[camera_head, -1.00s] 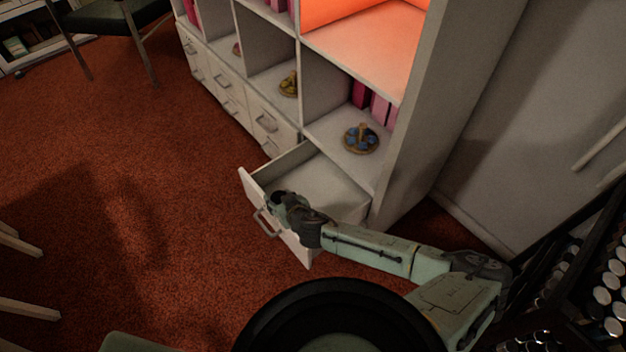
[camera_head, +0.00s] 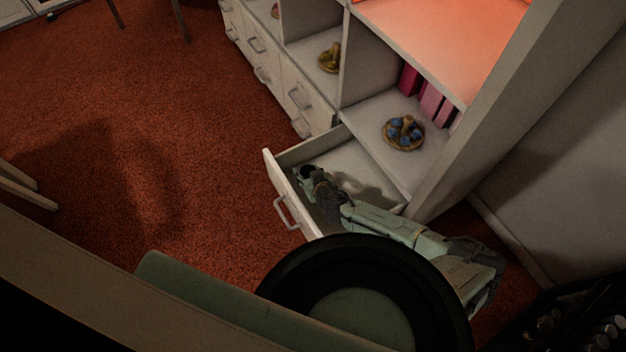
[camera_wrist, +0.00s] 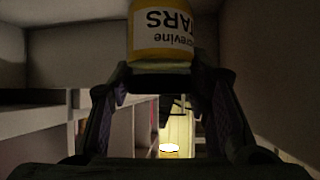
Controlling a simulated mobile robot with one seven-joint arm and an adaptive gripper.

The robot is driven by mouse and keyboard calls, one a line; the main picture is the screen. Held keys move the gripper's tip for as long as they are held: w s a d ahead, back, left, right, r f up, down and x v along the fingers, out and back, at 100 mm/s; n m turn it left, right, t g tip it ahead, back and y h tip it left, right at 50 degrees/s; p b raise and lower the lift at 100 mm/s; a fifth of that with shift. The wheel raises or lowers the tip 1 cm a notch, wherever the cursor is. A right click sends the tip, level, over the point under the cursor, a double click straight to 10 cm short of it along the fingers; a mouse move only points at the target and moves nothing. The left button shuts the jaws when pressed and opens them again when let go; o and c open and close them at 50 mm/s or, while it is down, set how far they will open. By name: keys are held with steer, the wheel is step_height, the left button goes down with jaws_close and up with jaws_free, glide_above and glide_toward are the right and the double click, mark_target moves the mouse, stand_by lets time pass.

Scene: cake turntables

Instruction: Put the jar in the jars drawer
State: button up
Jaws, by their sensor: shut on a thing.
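The jar, yellow with a white label, shows close up in the wrist view (camera_wrist: 162,52). Its label reads upside down, and its upper part in that picture is cut off by the frame edge. My gripper (camera_wrist: 170,75) is shut on it, with a finger on each side. In the head view my gripper (camera_head: 308,174) is over the open drawer, just inside its front panel; the jar is too dark to make out clearly there. The drawer (camera_head: 350,160) is pulled out at the bottom of the white shelf unit, and its visible floor looks empty.
The shelf above the drawer holds a round tray with blue pieces (camera_head: 404,133) and pink binders (camera_head: 430,100). Closed drawers (camera_head: 300,98) stand to the left. Red carpet (camera_head: 170,130) is free left of the drawer. A dark rack (camera_head: 580,325) is at the lower right.

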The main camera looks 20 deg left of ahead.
steer(key=shift+f+b, duration=0.35)
steer(key=shift+f, duration=1.85)
steer(key=shift+f, duration=0.1)
steer(key=o, duration=1.2)
steer(key=shift+r, duration=0.2)
steer(key=v, duration=1.1)
steer(key=shift+s+d+r, duration=0.2)
steer(key=shift+s+d, duration=0.05)
